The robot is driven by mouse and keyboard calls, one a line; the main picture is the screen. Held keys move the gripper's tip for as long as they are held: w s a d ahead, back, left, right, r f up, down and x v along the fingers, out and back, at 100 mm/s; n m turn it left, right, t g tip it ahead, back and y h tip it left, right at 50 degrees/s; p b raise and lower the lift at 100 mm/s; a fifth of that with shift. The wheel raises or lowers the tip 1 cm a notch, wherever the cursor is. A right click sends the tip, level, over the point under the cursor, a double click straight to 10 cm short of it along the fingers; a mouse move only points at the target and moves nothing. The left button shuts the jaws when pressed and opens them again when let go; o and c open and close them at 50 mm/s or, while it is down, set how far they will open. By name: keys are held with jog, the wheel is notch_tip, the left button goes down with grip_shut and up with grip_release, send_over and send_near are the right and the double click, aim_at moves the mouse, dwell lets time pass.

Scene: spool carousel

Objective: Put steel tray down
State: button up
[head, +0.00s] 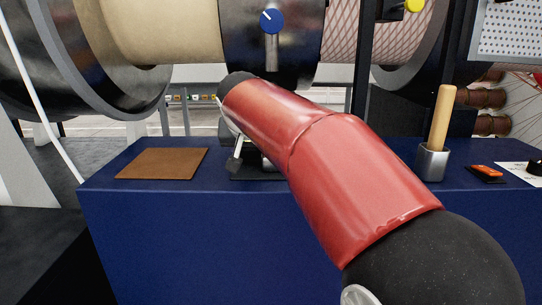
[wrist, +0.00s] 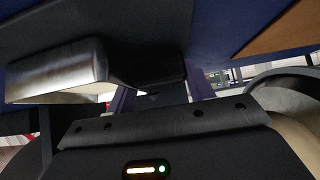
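The steel tray (wrist: 55,68) shows in the wrist view at upper left as a shiny metal body with a pale lower edge. A dark block (wrist: 155,72) adjoins it at its right. My gripper (wrist: 160,93) has its two purple fingers set well apart, one at each side of this dark block. Whether the fingers press on it or stand clear is not visible. In the head view my red arm reaches across the blue bench (head: 180,235) and hides most of the gripper. A dark flat piece (head: 255,173) and a bit of silver show behind the arm, close to the bench top.
A brown mat (head: 162,163) lies on the bench at left. A steel cup (head: 431,163) with a wooden handle (head: 441,115) stands at right, near an orange-and-black item (head: 486,173). Large spools (head: 165,30) hang behind the bench. Bare bench top lies between the arm and the cup.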

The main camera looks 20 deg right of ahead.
jog(key=shift+r, duration=0.15)
jog(key=c, duration=0.8)
